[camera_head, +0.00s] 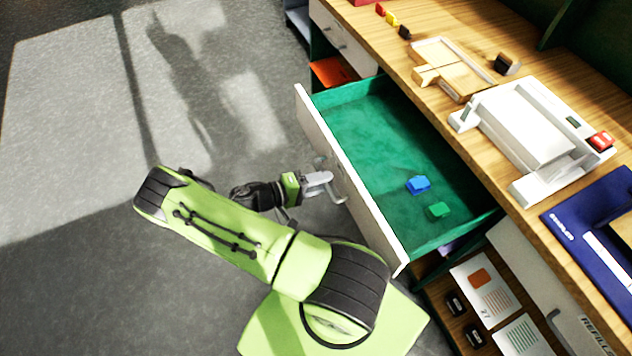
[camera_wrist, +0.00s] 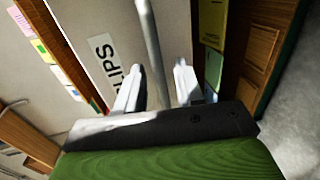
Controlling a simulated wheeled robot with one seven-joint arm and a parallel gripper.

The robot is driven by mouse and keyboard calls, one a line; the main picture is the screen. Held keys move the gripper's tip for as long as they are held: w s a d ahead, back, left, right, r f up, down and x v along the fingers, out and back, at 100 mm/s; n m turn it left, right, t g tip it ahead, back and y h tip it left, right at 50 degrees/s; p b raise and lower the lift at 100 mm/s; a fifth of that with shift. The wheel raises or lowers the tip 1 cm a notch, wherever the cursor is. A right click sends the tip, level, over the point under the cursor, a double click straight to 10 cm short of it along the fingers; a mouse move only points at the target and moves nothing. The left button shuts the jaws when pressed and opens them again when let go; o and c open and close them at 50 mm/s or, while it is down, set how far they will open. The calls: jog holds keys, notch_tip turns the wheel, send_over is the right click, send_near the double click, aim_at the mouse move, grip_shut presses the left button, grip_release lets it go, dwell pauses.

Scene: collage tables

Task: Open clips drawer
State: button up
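The clips drawer (camera_head: 380,227) is pulled well out from the desk in the head view, with its white front and green-lined inside showing. A blue block (camera_head: 418,184) and a green block (camera_head: 439,210) lie in it. In the wrist view the drawer front (camera_wrist: 88,22) carries a label (camera_wrist: 108,62) reading "LIPS", its first letter hidden or cut off. My gripper (camera_head: 328,186) is at the drawer's handle. In the wrist view the handle bar (camera_wrist: 150,35) runs between the two fingers of my gripper (camera_wrist: 160,70), which stand apart with gaps beside the bar.
The wooden desktop (camera_head: 450,30) holds a wooden tray (camera_head: 452,68), a white device (camera_head: 530,125) and a blue board (camera_head: 590,232). Another white drawer front (camera_head: 345,40) is at the upper left of the desk. Open floor (camera_head: 80,150) lies left of my arm.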

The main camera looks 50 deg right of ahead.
jog(key=v, duration=1.5)
jog(key=shift+w+a, duration=0.3)
jog(key=shift+a, duration=0.05)
notch_tip(320, 180, up, 19)
jog(key=s+a+n+t+y+p, duration=0.1)
jog(key=s+a+t+y+p, duration=0.2)
jog(key=y, duration=0.8)
jog(key=s+a+r+n+t+y+p, duration=0.1)
jog(key=s+a+r+n+t+y, duration=0.2)
jog(key=s+r+t, duration=0.5)
jog(key=s+a+r, duration=0.1)
jog(key=s+r, duration=0.2)
jog(key=r, duration=0.1)
jog(key=shift+a+r+n+t, duration=0.2)
jog(key=shift+n+t, duration=0.1)
